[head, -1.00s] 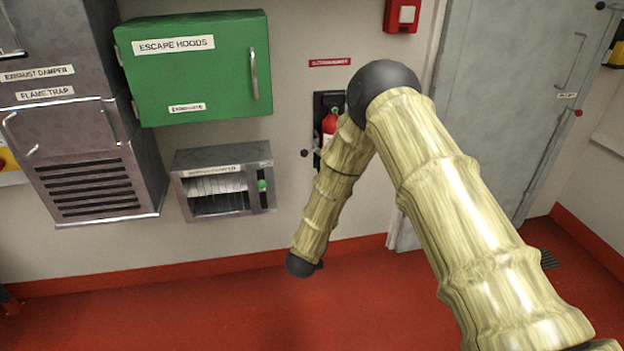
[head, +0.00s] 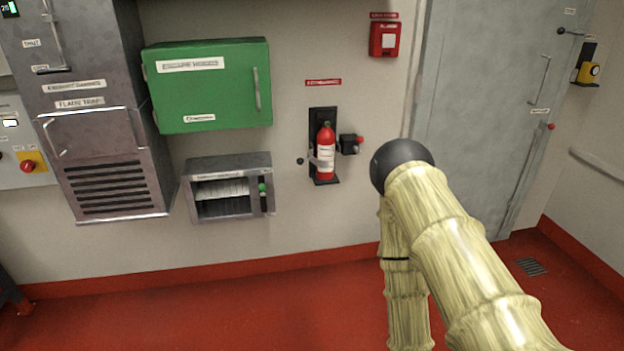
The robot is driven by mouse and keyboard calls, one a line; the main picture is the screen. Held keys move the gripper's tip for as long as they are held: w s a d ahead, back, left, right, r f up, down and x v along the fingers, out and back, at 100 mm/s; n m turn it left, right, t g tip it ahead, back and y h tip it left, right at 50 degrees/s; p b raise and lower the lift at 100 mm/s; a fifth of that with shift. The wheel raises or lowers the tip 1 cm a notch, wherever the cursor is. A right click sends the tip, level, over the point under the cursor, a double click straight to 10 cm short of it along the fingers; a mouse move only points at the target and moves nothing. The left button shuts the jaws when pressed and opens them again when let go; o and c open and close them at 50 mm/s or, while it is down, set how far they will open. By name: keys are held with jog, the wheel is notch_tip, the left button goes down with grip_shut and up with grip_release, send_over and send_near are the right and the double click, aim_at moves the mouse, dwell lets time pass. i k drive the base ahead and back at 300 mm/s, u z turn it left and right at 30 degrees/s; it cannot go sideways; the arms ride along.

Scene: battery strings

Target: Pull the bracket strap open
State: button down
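A red fire extinguisher (head: 325,151) stands upright in a black wall bracket (head: 324,112) below a red label in the head view. A greyish band, which looks like the strap (head: 313,160), crosses the extinguisher's lower body and seems closed around it. A small dark knob (head: 300,161) sticks out at the bracket's left. A dark block with a red tip (head: 348,144) sits at its right; I cannot tell whether it belongs to the strap. My gripper is out of view; my forearm runs down past the lower frame edge, right of the bracket.
A green escape hoods cabinet (head: 208,87) and an open-fronted metal box (head: 228,164) hang left of the bracket. A red call point (head: 384,40) is above right. A grey door (head: 490,110) stands behind my arm at right. The red floor (head: 220,310) below is clear.

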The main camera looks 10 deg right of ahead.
aim_at(318, 162)
jog(key=k, duration=0.95)
jog(key=z, duration=0.9)
jog(key=i, duration=1.3)
jog(key=u, duration=0.5)
jog(key=i, duration=0.45)
jog(key=u, duration=0.5)
